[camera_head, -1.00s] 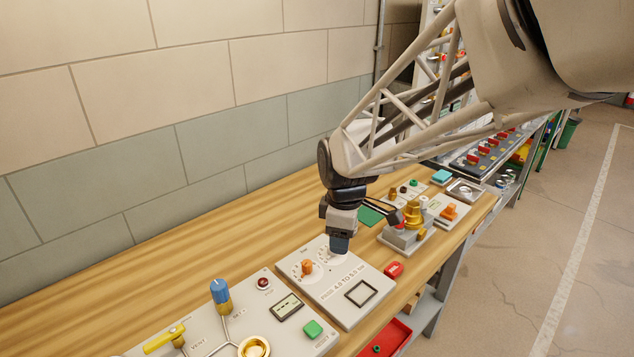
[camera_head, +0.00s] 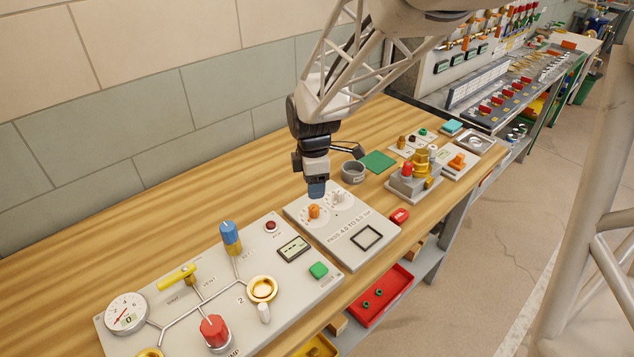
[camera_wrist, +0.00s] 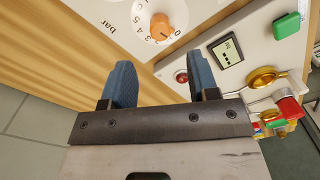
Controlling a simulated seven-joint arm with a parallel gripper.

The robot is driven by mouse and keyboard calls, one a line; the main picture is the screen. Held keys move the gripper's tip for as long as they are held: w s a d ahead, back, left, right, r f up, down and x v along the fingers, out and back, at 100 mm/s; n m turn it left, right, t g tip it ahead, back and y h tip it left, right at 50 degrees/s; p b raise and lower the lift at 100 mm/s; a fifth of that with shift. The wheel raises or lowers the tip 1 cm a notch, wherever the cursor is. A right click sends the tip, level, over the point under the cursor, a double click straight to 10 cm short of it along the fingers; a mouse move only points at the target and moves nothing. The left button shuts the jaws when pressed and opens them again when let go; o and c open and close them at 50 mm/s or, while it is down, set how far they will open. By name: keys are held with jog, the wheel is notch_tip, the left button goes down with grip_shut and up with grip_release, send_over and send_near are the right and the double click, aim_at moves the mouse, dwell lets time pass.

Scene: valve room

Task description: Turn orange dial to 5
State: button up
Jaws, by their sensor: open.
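The orange dial (camera_head: 314,211) is a small knob on a round white numbered scale, on a pale panel (camera_head: 350,254) lying on the wooden bench. In the wrist view the orange dial (camera_wrist: 161,27) shows near the top, with numbers around it; I cannot clearly tell which number it points to. My gripper (camera_head: 316,190) points down just above and behind the dial in the head view. In the wrist view my gripper (camera_wrist: 162,68) has its two blue fingers apart with nothing between them. The dial lies beyond the fingertips, apart from them.
A white dial (camera_head: 338,196) marked "bar" sits close beside the orange one. The left panel holds a blue knob (camera_head: 230,237), yellow lever (camera_head: 177,276), red knob (camera_head: 214,330) and green button (camera_head: 319,270). Bare bench lies behind.

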aim_at(314, 206)
jog(key=shift+f, duration=0.2)
jog(key=shift+f, duration=3.7)
jog(key=c, duration=0.9)
